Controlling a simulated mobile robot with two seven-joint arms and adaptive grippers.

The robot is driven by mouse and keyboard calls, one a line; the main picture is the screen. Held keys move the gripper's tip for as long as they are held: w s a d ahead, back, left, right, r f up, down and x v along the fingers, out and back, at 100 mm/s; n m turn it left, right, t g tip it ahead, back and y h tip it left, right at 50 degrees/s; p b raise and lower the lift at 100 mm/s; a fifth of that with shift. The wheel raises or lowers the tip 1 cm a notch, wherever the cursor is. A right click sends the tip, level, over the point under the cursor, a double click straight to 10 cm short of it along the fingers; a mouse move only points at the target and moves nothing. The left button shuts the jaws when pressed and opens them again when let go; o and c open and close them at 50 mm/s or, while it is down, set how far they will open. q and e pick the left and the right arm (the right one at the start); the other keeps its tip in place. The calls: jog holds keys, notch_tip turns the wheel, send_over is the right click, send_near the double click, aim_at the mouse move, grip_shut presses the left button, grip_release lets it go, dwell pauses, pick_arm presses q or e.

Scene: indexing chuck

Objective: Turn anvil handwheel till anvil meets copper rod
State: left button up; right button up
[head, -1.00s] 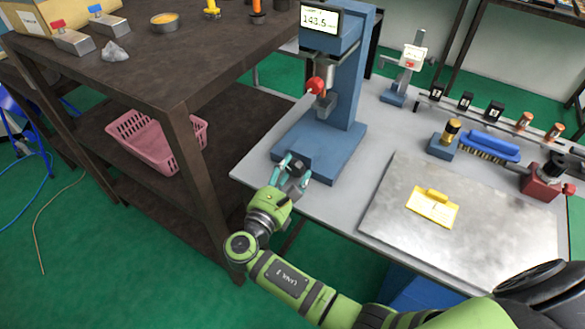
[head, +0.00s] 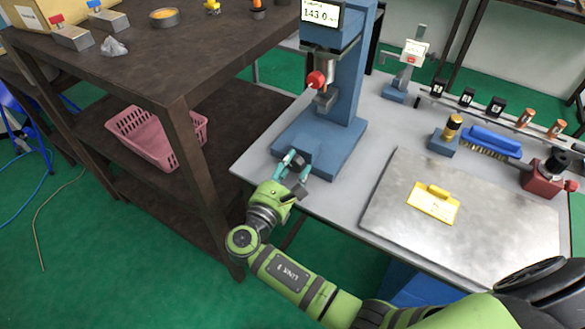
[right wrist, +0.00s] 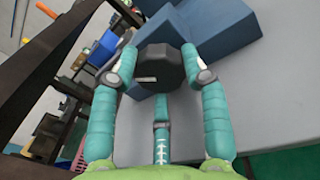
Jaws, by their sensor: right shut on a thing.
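The blue press (head: 345,112) stands on the grey table, with a red-knobbed lever (head: 316,80) and a grey anvil area (head: 325,99) at its middle. Its screen (head: 320,13) reads about 143.0. The copper rod is too small to make out there. The dark, faceted anvil handwheel (right wrist: 163,68) is at the front of the press base. My right gripper (head: 294,167) is shut on the handwheel, with a teal finger on each side of it in the right wrist view. My left gripper is not in view.
A steel plate with a yellow tag (head: 433,204) lies to the right. Beyond it are a blue brush (head: 490,143), a red fixture (head: 549,181) and copper-coloured pieces (head: 525,118) on a rack. A dark shelf unit (head: 180,95) with a pink basket (head: 160,137) stands close on the left.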

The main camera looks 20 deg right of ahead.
jog(key=m+b, duration=0.2)
jog(key=m, duration=0.1)
jog(key=shift+m, duration=0.4)
jog(key=shift+m+b, duration=0.7)
jog(key=shift+m, duration=0.2)
jog(key=shift+r, duration=0.1)
jog(key=o, duration=0.9)
jog(key=shift+c, duration=0.2)
